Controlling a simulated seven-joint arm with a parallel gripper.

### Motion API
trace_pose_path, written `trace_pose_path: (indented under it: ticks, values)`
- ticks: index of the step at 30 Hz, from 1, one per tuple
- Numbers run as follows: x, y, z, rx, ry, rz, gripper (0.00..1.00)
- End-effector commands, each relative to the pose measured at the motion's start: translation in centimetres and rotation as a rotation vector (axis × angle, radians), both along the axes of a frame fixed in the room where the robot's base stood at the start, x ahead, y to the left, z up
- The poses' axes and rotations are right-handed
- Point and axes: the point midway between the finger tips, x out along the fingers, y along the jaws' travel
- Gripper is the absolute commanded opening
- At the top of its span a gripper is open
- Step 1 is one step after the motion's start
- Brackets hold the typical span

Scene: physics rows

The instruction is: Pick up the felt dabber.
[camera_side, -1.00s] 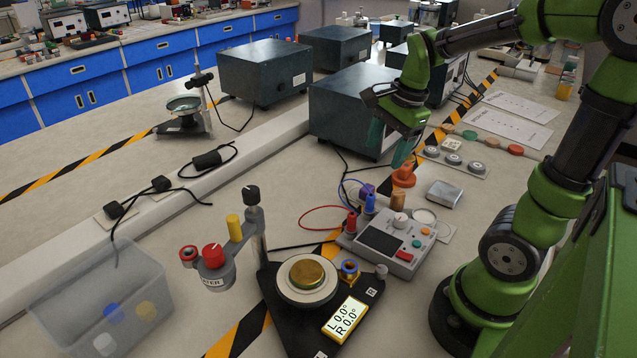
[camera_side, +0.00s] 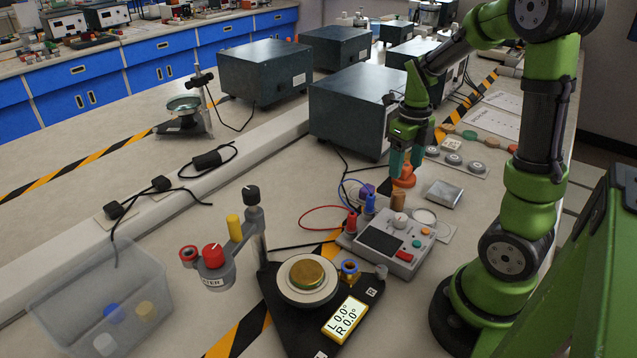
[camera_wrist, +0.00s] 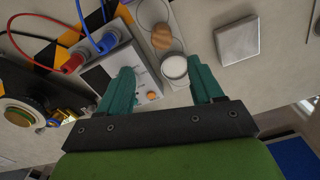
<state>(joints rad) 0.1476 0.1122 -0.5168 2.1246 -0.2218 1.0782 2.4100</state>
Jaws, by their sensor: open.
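A short brown stub (camera_side: 398,199) stands upright behind the grey meter box. I take it for the felt dabber, though its felt is not clear to see. In the wrist view its round brown top (camera_wrist: 161,37) lies ahead of my fingers. My gripper (camera_side: 405,168) is open, its teal fingers pointing down over the bench. In the wrist view nothing is held in my gripper (camera_wrist: 158,66). In the side view the fingers overlap an orange knob-like piece (camera_side: 404,178) just behind the stub. I cannot tell whether they touch it.
The meter box (camera_side: 388,243) with red and blue plugs stands close in front. A white round piece (camera_wrist: 174,67) and a silver block (camera_side: 443,194) are to the right. A dark instrument box (camera_side: 350,112) stands behind. A black stand (camera_side: 285,325) and a clear bin (camera_side: 100,290) are nearer.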

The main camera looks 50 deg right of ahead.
Motion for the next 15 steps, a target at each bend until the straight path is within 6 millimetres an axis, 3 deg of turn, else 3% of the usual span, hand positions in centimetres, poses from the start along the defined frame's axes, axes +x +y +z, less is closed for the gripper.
trace_pose_path:
  ticks: [6,15]
  values:
    - [0.0,0.0,-4.2,0.002,0.004,-0.001,0.66]
    - [0.1,-0.3,-6.7,0.001,0.003,-0.001,0.66]
